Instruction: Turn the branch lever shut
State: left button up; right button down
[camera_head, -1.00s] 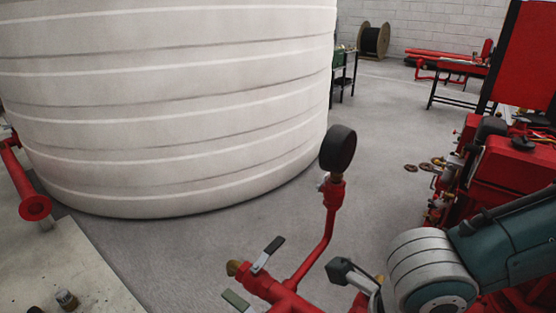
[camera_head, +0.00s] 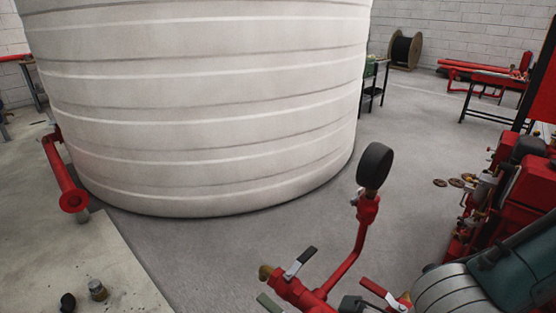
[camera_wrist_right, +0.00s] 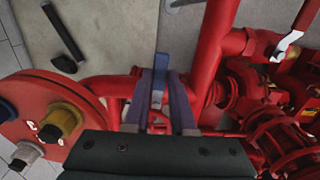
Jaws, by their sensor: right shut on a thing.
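In the right wrist view my right gripper (camera_wrist_right: 163,92) is shut on a narrow blue lever handle, which I take as the branch lever (camera_wrist_right: 158,82). The handle stands between the two fingers, over red pipework; its pivot is hidden. In the head view my right arm comes in at the lower right, and its fingers are not clearly visible. The red branch pipe (camera_head: 345,268) carries a grey lever with a black tip (camera_head: 300,262) and a red-handled lever (camera_head: 378,291). My left gripper is in neither view.
A round black gauge (camera_head: 375,166) rises on the branch pipe. A large white tank (camera_head: 210,110) stands behind it. Red pump machinery (camera_head: 500,200) is at the right. Grey floor lies between tank and machinery.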

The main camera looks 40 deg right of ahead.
jog(key=c, duration=0.7)
grip_release()
jog(key=shift+c, duration=0.2)
notch_tip(320, 180, up, 10)
jog(key=p, duration=0.2)
